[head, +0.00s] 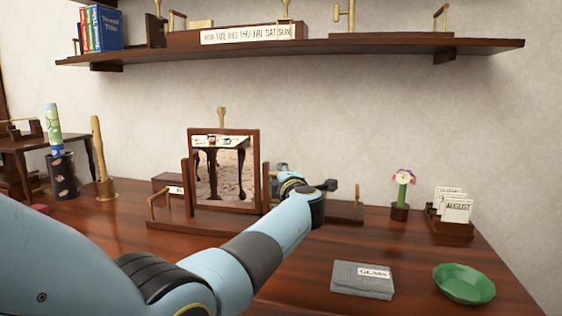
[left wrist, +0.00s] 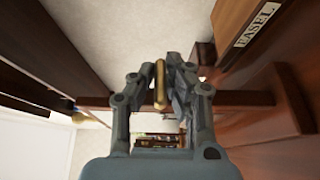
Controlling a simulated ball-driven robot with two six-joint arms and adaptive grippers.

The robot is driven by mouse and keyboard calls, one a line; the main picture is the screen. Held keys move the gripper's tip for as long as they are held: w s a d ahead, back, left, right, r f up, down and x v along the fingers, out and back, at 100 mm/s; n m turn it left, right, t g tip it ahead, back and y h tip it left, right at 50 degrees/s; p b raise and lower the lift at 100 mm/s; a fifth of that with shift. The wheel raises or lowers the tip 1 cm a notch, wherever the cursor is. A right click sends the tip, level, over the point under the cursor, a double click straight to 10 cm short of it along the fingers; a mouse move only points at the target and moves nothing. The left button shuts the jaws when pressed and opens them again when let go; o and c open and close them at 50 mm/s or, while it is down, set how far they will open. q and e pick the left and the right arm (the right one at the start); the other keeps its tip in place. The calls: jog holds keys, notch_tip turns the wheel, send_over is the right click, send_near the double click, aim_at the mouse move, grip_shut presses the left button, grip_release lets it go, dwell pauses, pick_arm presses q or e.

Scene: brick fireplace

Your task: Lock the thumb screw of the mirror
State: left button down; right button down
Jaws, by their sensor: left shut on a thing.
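The mirror (head: 252,170) stands on the desk in a dark wooden frame between two posts. Its glass reflects a small table. My left gripper (head: 281,178) is at the right side of the mirror, by the right post. In the left wrist view, my left gripper (left wrist: 160,72) is shut on a slim brass thumb screw (left wrist: 159,92), which sits between the fingertips. In the head view the thumb screw is hidden by the gripper. My right gripper is in neither view.
A grey box marked GLASS (head: 355,283) and a green bowl (head: 464,287) lie at front right. A flower pot (head: 400,211) and a calendar card holder (head: 450,229) stand behind them. A shelf (head: 400,48) runs above. A block marked EASEL (left wrist: 240,40) is close to my gripper.

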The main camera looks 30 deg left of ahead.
pick_arm(q)
jog(key=c, duration=1.4)
grip_release()
jog(key=shift+o, duration=0.2)
jog(key=v, duration=0.7)
jog(key=shift+s+d, duration=0.2)
jog(key=shift+f, duration=0.1)
